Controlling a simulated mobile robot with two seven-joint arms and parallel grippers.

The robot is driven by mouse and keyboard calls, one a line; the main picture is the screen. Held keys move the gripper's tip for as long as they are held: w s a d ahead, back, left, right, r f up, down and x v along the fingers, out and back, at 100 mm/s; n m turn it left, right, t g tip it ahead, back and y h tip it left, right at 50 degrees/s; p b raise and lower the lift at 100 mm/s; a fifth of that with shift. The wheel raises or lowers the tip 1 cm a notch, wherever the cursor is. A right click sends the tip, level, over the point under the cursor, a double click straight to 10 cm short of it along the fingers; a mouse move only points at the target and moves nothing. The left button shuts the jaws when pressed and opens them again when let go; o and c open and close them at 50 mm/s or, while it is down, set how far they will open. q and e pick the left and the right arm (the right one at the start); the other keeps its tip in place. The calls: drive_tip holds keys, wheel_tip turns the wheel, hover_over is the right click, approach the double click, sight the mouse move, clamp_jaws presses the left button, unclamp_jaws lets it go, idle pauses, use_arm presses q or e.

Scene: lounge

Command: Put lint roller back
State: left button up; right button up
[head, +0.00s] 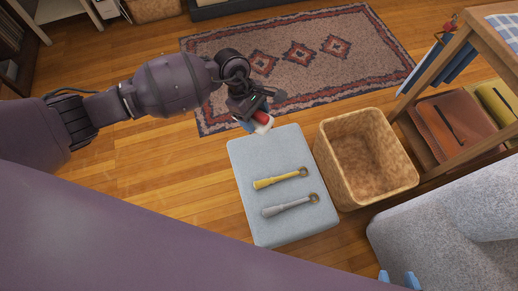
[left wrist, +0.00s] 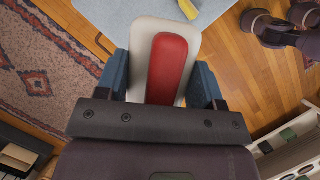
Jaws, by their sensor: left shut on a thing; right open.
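My left gripper (head: 256,112) is shut on a white and red thing (head: 262,118), apparently the lint roller, above the back edge of a light grey-blue ottoman (head: 245,150). In the left wrist view its white body and red strip (left wrist: 168,68) sit between my blue fingers. A yellow-handled tool (head: 275,179) and a grey-handled tool (head: 288,206), each with a ring end, lie on the ottoman. My right gripper (head: 398,279) shows only its two blue fingertips, apart and empty, at the bottom edge.
An empty-looking woven basket (head: 333,172) stands right of the ottoman. A patterned rug (head: 340,75) lies behind. Wooden floor left of the ottoman is clear.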

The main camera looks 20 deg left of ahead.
sight(257, 121)
use_arm(q)
drive_tip(key=f, duration=0.2)
drive_tip(key=f+n, duration=0.1)
drive_tip(key=shift+w+d+b, duration=0.25)
drive_tip(key=shift+w+b, duration=0.05)
drive_tip(key=shift+w, duration=0.05)
wheel_tip(257, 121, down, 16)
drive_tip(key=b, duration=0.5)
drive_tip(key=shift+r+b, duration=0.25)
drive_tip(key=shift+b, duration=0.1)
drive_tip(key=shift+f, duration=0.3)
wheel_tip(257, 121, down, 4)
drive_tip(key=shift+r+b, duration=0.25)
drive_tip(key=shift+b, duration=0.65)
drive_tip(key=shift+f, duration=0.25)
drive_tip(key=shift+w+r+t, duration=0.1)
drive_tip(key=shift+w+t, duration=0.05)
drive_tip(key=shift+t, duration=0.15)
use_arm(e)
drive_tip(key=t, duration=0.2)
drive_tip(key=m+t, duration=0.1)
drive_tip(key=shift+w+d+f, duration=0.25)
drive_tip(key=shift+d+f, duration=0.15)
use_arm(q)
drive_tip(key=o, duration=0.8)
